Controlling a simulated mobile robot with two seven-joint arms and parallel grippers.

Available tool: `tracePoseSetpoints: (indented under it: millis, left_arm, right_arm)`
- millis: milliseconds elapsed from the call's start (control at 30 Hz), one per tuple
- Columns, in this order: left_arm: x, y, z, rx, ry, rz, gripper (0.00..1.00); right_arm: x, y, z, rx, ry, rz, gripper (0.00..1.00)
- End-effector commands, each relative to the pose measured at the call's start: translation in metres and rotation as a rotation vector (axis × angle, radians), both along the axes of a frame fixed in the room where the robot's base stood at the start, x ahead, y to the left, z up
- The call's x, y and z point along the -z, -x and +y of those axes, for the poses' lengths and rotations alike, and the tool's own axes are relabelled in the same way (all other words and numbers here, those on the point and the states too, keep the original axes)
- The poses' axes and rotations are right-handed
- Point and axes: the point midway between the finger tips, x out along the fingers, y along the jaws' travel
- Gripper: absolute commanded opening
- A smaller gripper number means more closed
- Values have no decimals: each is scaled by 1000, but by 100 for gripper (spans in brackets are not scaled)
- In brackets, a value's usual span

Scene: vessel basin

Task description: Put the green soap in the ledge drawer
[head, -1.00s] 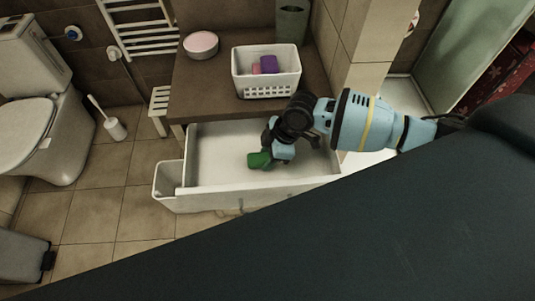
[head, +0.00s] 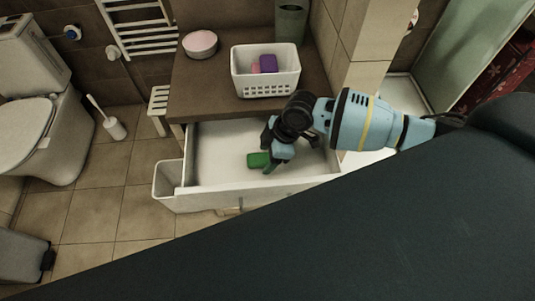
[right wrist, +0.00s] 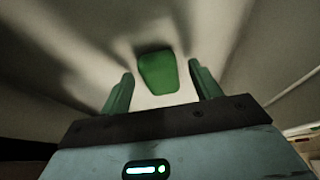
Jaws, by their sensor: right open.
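The green soap (head: 258,160) is inside the open white ledge drawer (head: 215,155), near the middle of its floor. In the right wrist view the green soap (right wrist: 158,73) lies ahead of and between the two spread fingers, touching neither as far as I can see. My right gripper (head: 268,150) is open and reaches down into the drawer just beside the soap; in the right wrist view (right wrist: 160,92) nothing is held between its fingers. My left gripper is not in view.
A white basket (head: 266,86) with pink and purple soaps stands on the brown ledge (head: 195,85) above the drawer. A round pink-topped dish (head: 200,44) and a grey-green bin (head: 291,22) stand there too. A toilet (head: 40,130) is at the left.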

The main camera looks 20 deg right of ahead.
Motion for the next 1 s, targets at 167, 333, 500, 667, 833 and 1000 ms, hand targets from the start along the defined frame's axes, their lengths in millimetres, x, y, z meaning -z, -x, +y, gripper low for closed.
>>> tracePoseSetpoints:
  millis: [167,333,500,667,833,1000]
  left_arm:
    - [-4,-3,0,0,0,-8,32]
    - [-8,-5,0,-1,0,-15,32]
    - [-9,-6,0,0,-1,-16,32]
    - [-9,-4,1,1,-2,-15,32]
    - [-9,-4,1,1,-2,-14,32]
    - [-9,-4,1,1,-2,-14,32]
  right_arm:
    - [-27,1,-10,1,-1,-5,63]
    - [-60,5,-24,0,1,-6,63]
    - [-88,9,-35,1,-1,-5,63]
    - [-104,11,-41,1,-1,-3,63]
    - [-111,12,-44,1,1,-2,63]
    - [-111,12,-44,0,0,-1,63]
